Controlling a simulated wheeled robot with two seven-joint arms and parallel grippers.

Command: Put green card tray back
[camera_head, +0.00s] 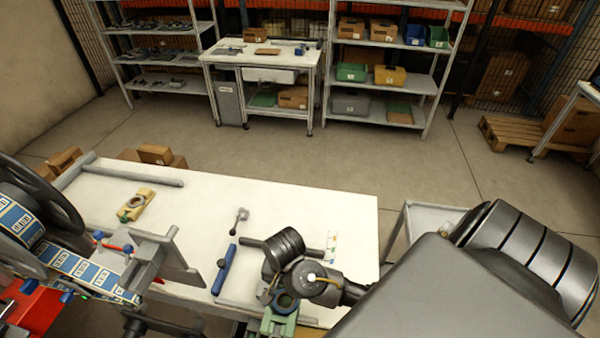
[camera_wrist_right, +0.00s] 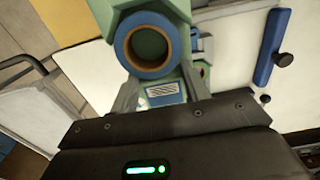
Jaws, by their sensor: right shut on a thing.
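The green card tray (camera_head: 283,318) is at the front edge of the white table, partly hidden under my right arm. In the right wrist view the green tray (camera_wrist_right: 152,18) carries a brown ring with a blue rim (camera_wrist_right: 149,47). My right gripper (camera_wrist_right: 160,88) is shut on the near end of the tray, beside a small printed label. In the head view the right gripper (camera_head: 282,296) is mostly covered by its own wrist. I cannot tell whether the tray touches the table. My left gripper is not in view.
A yellow tray with a ring (camera_head: 136,204) lies at the table's left. A reel with blue printed tape (camera_head: 62,258) stands at the left. The table's back right (camera_head: 340,213) is clear.

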